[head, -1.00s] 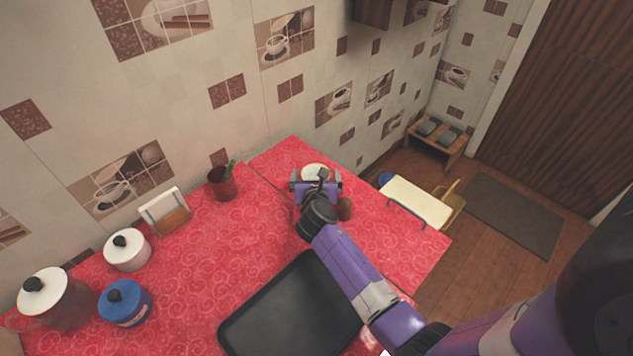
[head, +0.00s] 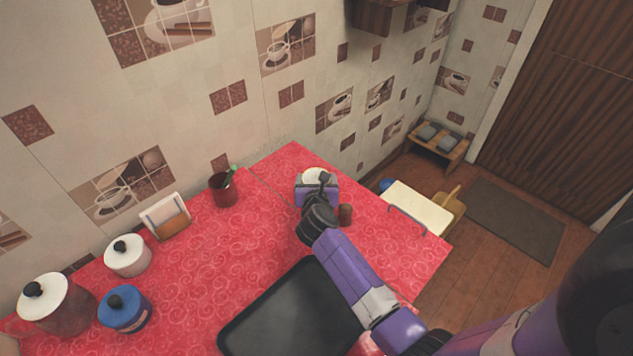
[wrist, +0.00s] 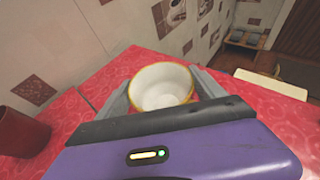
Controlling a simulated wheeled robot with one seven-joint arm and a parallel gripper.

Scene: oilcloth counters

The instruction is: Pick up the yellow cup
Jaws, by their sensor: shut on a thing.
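The yellow cup shows in the wrist view (wrist: 162,88) as a round white-lined bowl shape with a yellow rim, open side up. My gripper (wrist: 160,92) has one finger on each side of it and is shut on it. In the head view the cup's pale top (head: 314,174) shows just beyond my gripper (head: 317,180), near the far corner of the red counter. The purple gripper body hides the cup's lower part, so I cannot tell whether it touches the counter.
A small brown jar (head: 345,215) stands just right of my gripper. A dark red holder (head: 223,189) stands to the left. A black tray (head: 290,318) lies nearer. White-lidded canisters (head: 127,256) and a blue jar (head: 125,309) stand at the left. The counter's right edge drops to the floor.

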